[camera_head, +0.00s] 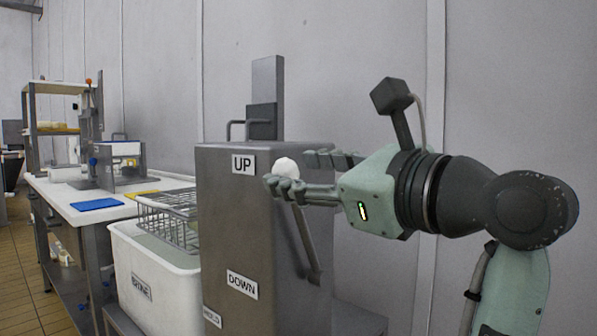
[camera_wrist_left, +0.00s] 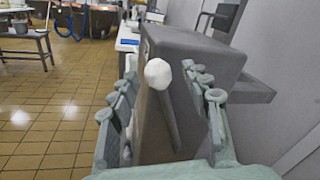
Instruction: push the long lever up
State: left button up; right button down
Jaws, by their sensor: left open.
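The long lever has a white ball knob (camera_head: 285,165) and a grey shaft (camera_head: 307,243) on the side of a grey metal box (camera_head: 228,215). The knob is at the height of the UP label (camera_head: 243,164), well above the DOWN label (camera_head: 242,285). My left gripper (camera_head: 289,171) is open at the knob, with the near finger partly covering the lever below it. In the left wrist view the knob (camera_wrist_left: 158,74) shows between the spread fingers (camera_wrist_left: 158,104), with the shaft running down below it. I cannot tell whether a finger touches the lever. My right gripper is not in view.
A white BRINE tub (camera_head: 155,290) with wire baskets (camera_head: 168,215) stands left of the box. A long worktable (camera_head: 95,208) with a blue board (camera_head: 97,204) is farther left. A grey wall (camera_head: 350,75) is close behind. Open tiled floor (camera_wrist_left: 60,115) shows in the left wrist view.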

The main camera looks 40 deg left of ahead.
pick_arm(q)
jog(key=shift+w+a, duration=0.1)
jog(key=shift+a, duration=0.25)
grip_shut()
